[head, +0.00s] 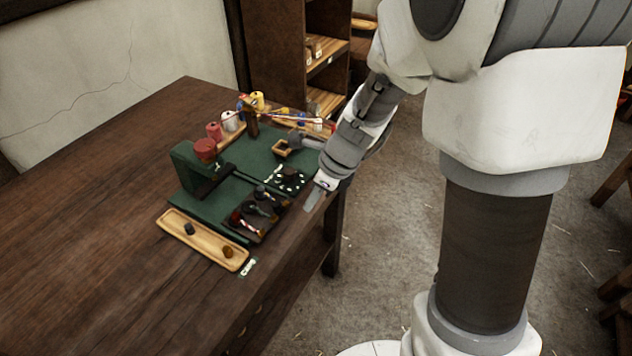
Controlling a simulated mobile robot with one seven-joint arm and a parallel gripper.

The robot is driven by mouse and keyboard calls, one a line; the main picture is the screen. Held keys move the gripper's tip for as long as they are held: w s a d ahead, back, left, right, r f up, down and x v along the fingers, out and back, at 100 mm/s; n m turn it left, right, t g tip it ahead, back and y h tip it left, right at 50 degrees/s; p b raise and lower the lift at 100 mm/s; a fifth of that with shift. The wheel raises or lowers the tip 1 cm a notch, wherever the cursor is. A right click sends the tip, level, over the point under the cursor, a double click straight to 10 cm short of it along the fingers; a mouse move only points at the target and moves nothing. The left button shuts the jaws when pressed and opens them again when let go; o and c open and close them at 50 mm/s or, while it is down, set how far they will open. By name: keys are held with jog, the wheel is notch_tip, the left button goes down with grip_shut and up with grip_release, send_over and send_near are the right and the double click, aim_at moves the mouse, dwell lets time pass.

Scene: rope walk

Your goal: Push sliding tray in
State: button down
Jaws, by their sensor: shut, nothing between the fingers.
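A dark shallow tray (239,225) with small red and dark pieces sits at the front right of a green mat (263,153) on the wooden table. It looks like the sliding tray, but I cannot tell how far out it is. My gripper (313,199) is shut and empty, pointing down near the table's right edge. In the picture it is right of the dark tray and apart from it. The height of my fingertips above the table is hard to tell.
A light wooden tray (205,243) with two small pieces lies along the mat's front. A green block (190,172) stands on the left. Several thread spools (231,121) line the back. A dotted dark pad (289,180) lies near my gripper. The left table is clear.

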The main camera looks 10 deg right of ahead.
jog(key=x, duration=0.3)
jog(key=shift+w+a+f+b, duration=0.15)
jog(key=shift+a+b, duration=0.15)
jog(key=shift+b, duration=0.05)
jog(key=a, duration=0.1)
jog(key=w+a, duration=0.1)
jog(key=a, duration=0.1)
jog(key=shift+w, duration=0.3)
jog(key=shift+r, duration=0.2)
jog(key=p, duration=0.7)
send_over(248, 196)
jog(key=s+d, duration=0.2)
jog(key=shift+w+d+r, duration=0.2)
jog(key=shift+w+a+f, duration=0.15)
jog(key=shift+w+a, duration=0.15)
jog(key=shift+a, duration=0.05)
